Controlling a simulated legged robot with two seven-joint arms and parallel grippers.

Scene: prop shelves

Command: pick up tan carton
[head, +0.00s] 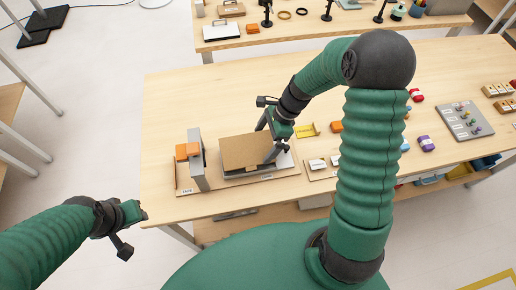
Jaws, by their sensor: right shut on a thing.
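The tan carton (240,153) is a flat-faced brown box near the front left of the wooden table. It sits at or just above a grey and white holder on a tan board (290,172); I cannot tell whether it touches the holder. My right gripper (272,152) reaches down from the right and is shut on the carton's right side, its fingertips partly hidden. My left gripper (136,212) is off the table's front left edge, apart from everything; its jaws are too small to read.
A grey upright stand (198,160) with orange blocks (187,151) is just left of the carton. A yellow tray (306,130) and small labelled blocks (318,164) lie to the right. A grey peg board (465,121) is farther right. The table's back left is clear.

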